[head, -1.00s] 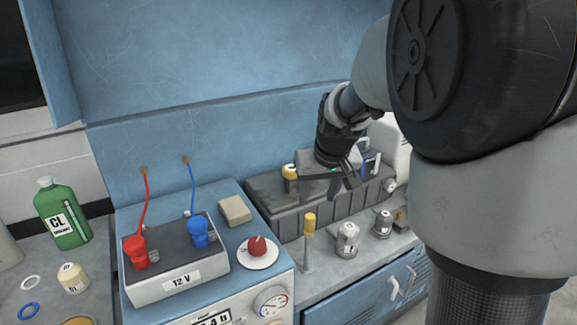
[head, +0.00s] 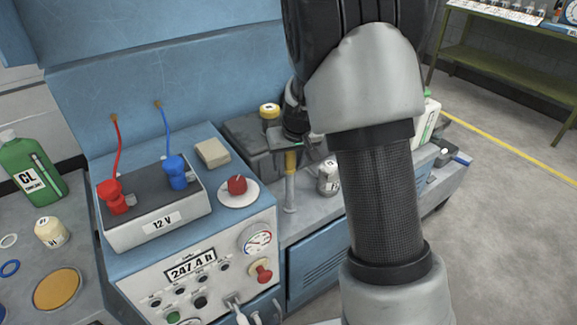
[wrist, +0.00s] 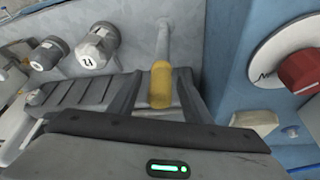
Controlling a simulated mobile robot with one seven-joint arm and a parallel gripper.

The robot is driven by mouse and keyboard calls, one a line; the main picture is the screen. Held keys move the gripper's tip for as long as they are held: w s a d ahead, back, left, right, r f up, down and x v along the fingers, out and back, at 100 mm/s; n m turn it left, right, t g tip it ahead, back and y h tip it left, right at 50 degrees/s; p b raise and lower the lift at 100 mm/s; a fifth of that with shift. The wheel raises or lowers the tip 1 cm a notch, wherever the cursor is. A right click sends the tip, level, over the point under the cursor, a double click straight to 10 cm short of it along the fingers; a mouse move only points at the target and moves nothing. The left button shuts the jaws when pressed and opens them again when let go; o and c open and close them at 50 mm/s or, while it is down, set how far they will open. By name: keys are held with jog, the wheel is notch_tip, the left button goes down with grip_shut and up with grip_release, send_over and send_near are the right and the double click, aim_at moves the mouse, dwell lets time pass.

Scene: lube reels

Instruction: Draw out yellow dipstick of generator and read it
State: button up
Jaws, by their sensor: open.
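The yellow dipstick handle (head: 290,161) stands upright on a thin grey tube (head: 290,192) at the front of the generator, right of the blue panel housing. In the wrist view the yellow handle (wrist: 160,84) shows between the two dark fingers of my gripper (wrist: 158,90). The fingers are open, with a gap on each side of the handle. In the head view my gripper (head: 300,143) is at the height of the handle, partly hidden by my arm. Whether the fingers fully surround the handle is hard to tell.
A grey labelled cap (head: 328,178) stands right of the dipstick; more grey caps (wrist: 97,45) show in the wrist view. The 12 V battery (head: 155,215) and red knob (head: 237,187) are to the left. A yellow-topped cap (head: 270,112) is behind.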

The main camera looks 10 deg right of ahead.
jog(key=shift+x, duration=0.75)
jog(key=shift+c, duration=0.6)
jog(key=c, duration=1)
notch_tip(320, 180, up, 18)
jog(key=p, duration=1.2)
